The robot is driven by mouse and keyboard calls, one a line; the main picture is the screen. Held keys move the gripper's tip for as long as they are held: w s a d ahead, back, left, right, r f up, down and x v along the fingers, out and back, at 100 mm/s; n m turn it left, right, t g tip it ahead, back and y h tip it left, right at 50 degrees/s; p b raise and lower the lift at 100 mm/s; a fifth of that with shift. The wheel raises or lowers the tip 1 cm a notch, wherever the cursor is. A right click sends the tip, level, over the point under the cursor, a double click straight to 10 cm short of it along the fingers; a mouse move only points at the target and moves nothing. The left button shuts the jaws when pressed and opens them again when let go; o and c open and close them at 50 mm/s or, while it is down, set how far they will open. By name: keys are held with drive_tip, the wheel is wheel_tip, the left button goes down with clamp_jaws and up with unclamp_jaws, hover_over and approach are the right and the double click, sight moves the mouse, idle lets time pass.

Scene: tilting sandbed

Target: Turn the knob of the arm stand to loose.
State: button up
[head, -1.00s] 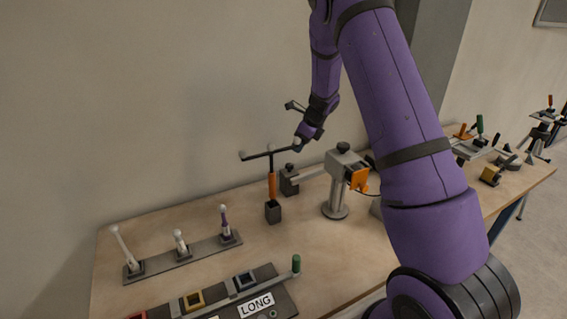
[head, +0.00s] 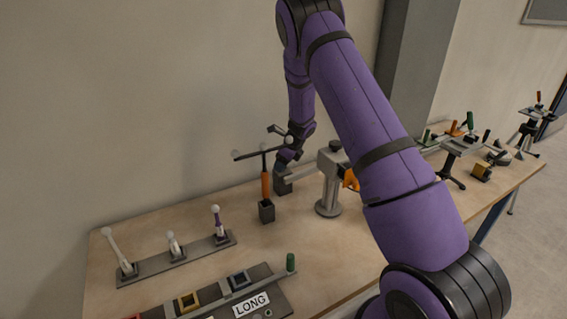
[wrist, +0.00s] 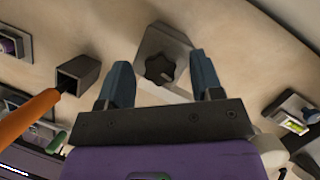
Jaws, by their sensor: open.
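A dark star-shaped knob (wrist: 160,69) sits on a grey block in the wrist view, lying between and beyond my fingertips. My gripper (wrist: 160,85) is open, with one blue-grey finger on each side of the knob; contact does not show. In the head view my gripper (head: 286,162) is low over the small grey block (head: 283,184) near the wall, hiding its top. A dark knob (head: 335,146) tops the column. No loose marking is readable.
An orange-handled T-tool (head: 265,184) stands in a dark socket (head: 266,212), close left of my gripper. White-topped levers on a plate (head: 200,248) and a panel marked LONG (head: 251,304) are nearer. The wall rises close behind.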

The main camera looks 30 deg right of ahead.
drive_tip(key=c, duration=0.9)
drive_tip(key=n+g+y, duration=0.1)
drive_tip(key=n, duration=0.3)
drive_tip(key=shift+w+d+n, duration=0.1)
drive_tip(key=shift+n, duration=0.2)
drive_tip(key=n+g, duration=0.1)
drive_tip(key=n, duration=0.1)
drive_tip(key=n+g+y, duration=0.1)
drive_tip(key=n, duration=0.2)
drive_tip(key=shift+w, duration=0.1)
drive_tip(key=n+g, duration=0.2)
drive_tip(key=n, duration=0.3)
drive_tip(key=shift+w, duration=0.1)
drive_tip(key=n+g, duration=0.1)
drive_tip(key=n, duration=0.1)
drive_tip(key=n+h, duration=0.1)
drive_tip(key=n, duration=0.2)
drive_tip(key=shift+g, duration=0.4)
drive_tip(key=shift+n+h, duration=0.3)
